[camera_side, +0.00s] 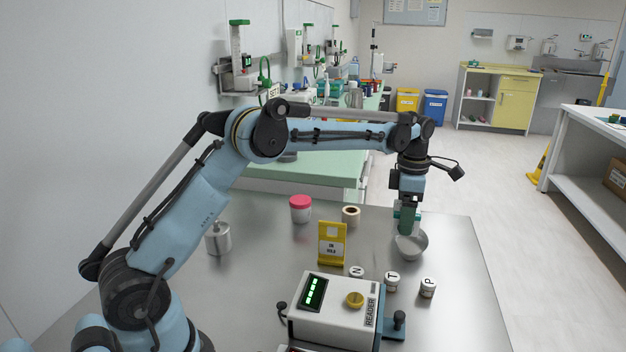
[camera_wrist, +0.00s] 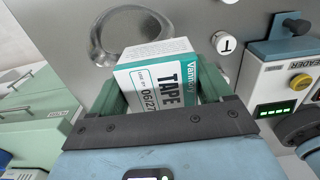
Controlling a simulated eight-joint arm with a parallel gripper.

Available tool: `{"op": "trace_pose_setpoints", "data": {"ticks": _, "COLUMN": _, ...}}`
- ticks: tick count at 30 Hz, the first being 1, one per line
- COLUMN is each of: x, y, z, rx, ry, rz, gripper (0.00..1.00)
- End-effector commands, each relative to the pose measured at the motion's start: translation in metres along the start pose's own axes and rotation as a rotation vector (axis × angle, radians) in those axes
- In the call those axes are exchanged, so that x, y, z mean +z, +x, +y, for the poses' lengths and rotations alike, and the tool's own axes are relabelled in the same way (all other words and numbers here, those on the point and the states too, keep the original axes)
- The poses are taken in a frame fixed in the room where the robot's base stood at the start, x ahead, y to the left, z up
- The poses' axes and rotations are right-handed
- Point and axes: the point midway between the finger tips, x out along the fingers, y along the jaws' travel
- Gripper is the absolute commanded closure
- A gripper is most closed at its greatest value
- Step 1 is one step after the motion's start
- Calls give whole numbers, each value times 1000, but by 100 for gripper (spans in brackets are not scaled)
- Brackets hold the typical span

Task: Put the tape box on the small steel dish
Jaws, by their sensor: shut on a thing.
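My gripper (camera_side: 406,222) is shut on the tape box, a white and teal carton marked TAPE. The tape box (camera_wrist: 158,78) sits between both green fingers in the wrist view. In the side view, the fingers mostly hide it. The small steel dish (camera_side: 412,247) is a round grey bowl on the steel table, just below my gripper. In the wrist view, the dish (camera_wrist: 97,42) lies beyond the box, which covers part of its near side. I cannot tell whether the box touches the dish.
A reader device (camera_side: 334,309) stands at the table's front. Small white lettered pots, including T (camera_side: 392,279) and P (camera_side: 428,288), stand near the dish. A yellow sign (camera_side: 332,243), a tape roll (camera_side: 351,215) and a red-lidded jar (camera_side: 300,210) are left. The table's right side is clear.

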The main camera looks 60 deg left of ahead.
Motion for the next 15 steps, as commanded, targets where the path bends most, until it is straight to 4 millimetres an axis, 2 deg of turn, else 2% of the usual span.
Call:
{"op": "trace_pose_setpoints", "data": {"ticks": 1, "x": -2, "y": 5, "z": 8, "rx": 0, "ry": -1, "rz": 0, "gripper": 55}}
{"op": "trace_pose_setpoints", "data": {"ticks": 5, "x": -6, "y": 11, "z": 17, "rx": 0, "ry": 0, "rz": 0, "gripper": 55}}
{"op": "trace_pose_setpoints", "data": {"ticks": 8, "x": -7, "y": 16, "z": 19, "rx": 0, "ry": 1, "rz": 0, "gripper": 55}}
{"op": "trace_pose_setpoints", "data": {"ticks": 15, "x": -7, "y": 48, "z": 18, "rx": 0, "ry": 2, "rz": -1, "gripper": 55}}
